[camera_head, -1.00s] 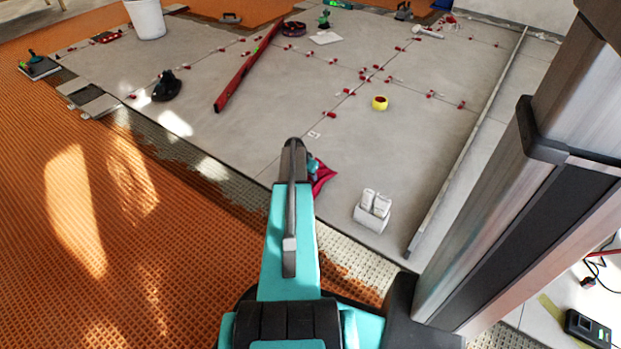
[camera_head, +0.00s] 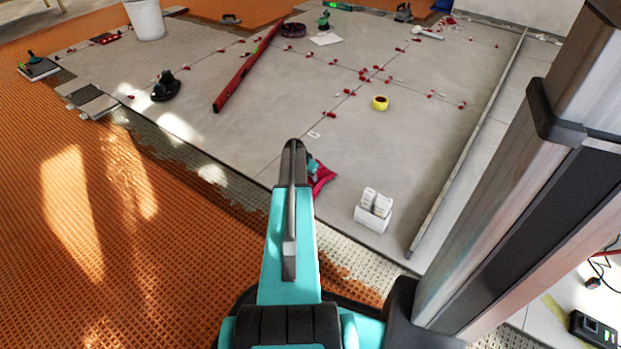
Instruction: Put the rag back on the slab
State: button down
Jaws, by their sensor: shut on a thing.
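A red rag (camera_head: 322,179) shows just right of the end of my arm, over the front edge of the grey tiled slab (camera_head: 280,130). My gripper (camera_head: 313,168) is mostly hidden behind my own arm; only a small teal and dark part of it shows at the top of the rag. It is shut on the rag. My arm covers the rag's left side. I cannot tell whether the rag's lower part touches the slab or hangs just above it.
A white box with rolls (camera_head: 374,209) stands right of the rag. A yellow tape roll (camera_head: 380,103), a long red level (camera_head: 247,66) and a black suction cup (camera_head: 166,86) lie on the slab. A long metal straightedge (camera_head: 468,145) runs along the right.

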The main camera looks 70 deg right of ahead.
jog(key=shift+f, duration=0.4)
jog(key=c, duration=1.5)
grip_release()
jog(key=shift+f, duration=0.1)
jog(key=shift+o, duration=0.2)
jog(key=p+v, duration=0.4)
jog(key=v, duration=0.8)
